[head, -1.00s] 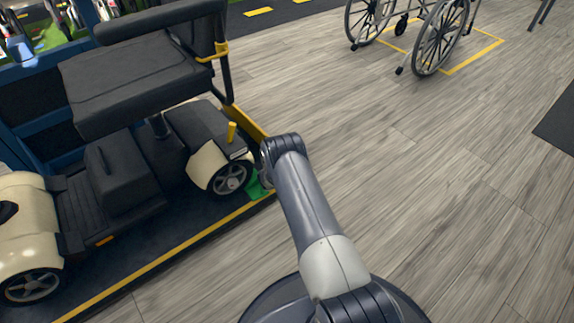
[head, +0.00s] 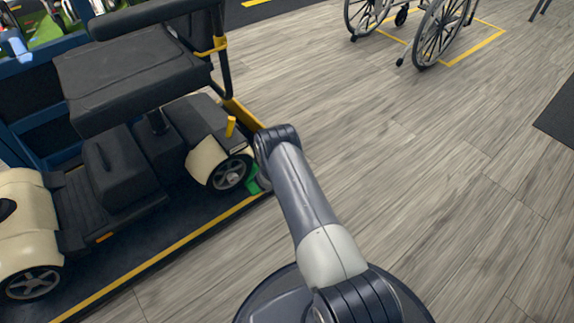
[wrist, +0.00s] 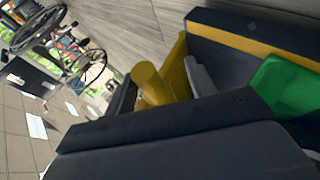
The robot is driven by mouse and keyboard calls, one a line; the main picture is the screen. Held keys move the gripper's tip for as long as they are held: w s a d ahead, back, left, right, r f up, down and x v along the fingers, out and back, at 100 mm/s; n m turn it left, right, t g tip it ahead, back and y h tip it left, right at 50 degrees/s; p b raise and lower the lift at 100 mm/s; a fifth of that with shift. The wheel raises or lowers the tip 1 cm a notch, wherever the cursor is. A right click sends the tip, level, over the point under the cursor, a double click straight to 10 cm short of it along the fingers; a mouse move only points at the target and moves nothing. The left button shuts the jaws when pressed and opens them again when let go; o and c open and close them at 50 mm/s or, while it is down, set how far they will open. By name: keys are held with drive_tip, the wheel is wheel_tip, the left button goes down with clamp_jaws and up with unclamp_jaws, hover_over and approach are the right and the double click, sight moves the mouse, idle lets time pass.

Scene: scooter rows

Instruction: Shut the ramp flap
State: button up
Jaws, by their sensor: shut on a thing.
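The ramp flap is the yellow panel (head: 243,114) at the right end of the dark scooter platform (head: 150,246). It also shows in the wrist view (wrist: 177,72), with a thick yellow post (wrist: 150,83) beside it. My gripper (wrist: 162,86) has a dark finger and a grey finger on either side of this yellow part and is shut on it. In the head view my wrist hides the gripper and the flap's near end. How far the flap is tilted I cannot tell.
A cream and black scooter (head: 125,165) stands on the platform, its rear wheel close to my wrist. A green wedge (head: 253,180) lies by that wheel and shows in the wrist view (wrist: 288,86). A wheelchair (head: 438,32) stands at the back.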

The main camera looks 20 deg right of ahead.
drive_tip(key=shift+o, duration=0.6)
drive_tip(key=shift+s+a+f, duration=0.2)
drive_tip(key=shift+a+f, duration=0.1)
drive_tip(key=p+v, duration=0.4)
drive_tip(key=v, duration=0.6)
drive_tip(key=shift+s+r, duration=0.15)
drive_tip(key=shift+r, duration=0.3)
drive_tip(key=b+x, duration=0.2)
drive_tip(key=x, duration=0.6)
drive_tip(key=shift+b, duration=0.3)
